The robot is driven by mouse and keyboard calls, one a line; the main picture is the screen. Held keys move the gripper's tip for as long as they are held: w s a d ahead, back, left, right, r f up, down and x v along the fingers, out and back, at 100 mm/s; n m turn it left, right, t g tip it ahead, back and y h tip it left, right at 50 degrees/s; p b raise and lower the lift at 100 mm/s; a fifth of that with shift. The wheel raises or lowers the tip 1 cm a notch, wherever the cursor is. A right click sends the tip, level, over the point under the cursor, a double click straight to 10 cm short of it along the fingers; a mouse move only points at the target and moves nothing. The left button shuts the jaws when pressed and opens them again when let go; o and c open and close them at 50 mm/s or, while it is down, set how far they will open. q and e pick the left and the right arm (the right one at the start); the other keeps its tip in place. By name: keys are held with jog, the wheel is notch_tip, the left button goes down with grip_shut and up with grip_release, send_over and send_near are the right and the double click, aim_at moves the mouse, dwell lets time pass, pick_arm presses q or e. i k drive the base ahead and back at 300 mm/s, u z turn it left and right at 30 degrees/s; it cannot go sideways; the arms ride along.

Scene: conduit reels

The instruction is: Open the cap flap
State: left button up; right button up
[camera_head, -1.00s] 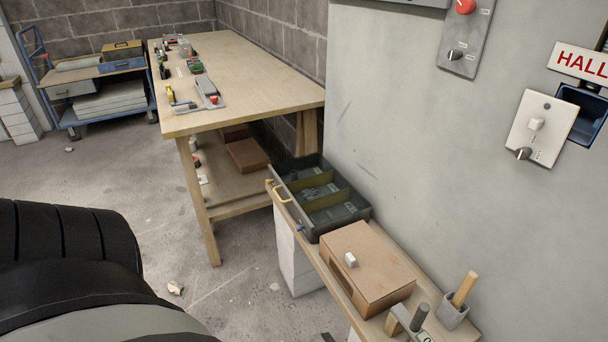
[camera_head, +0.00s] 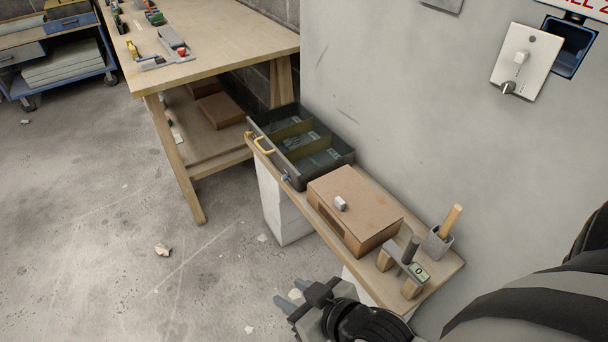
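I cannot tell for certain which part is the cap flap. My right gripper (camera_head: 287,300) is low in front of the shelf, over the floor. Its fingertips look apart with nothing between them. My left gripper is not in view.
A dark divided drawer tray (camera_head: 345,159) with a yellow handle sits at the shelf's far end. A grey holder with a wooden handle (camera_head: 450,221) and a small stand (camera_head: 411,284) are at its near end. A workbench (camera_head: 235,35) stands behind. Floor at left is open.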

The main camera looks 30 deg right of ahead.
aim_at(358, 205)
jog(key=u, duration=0.05)
jog(key=k, duration=0.9)
jog(key=z, duration=1)
jog(key=i, duration=1)
jog(key=z, duration=0.05)
jog(key=k, duration=0.5)
jog(key=u, duration=1.4)
jog(key=i, duration=2.8)
jog(key=z, duration=3.95)
jog(key=i, duration=0.55)
jog(key=u, duration=0.05)
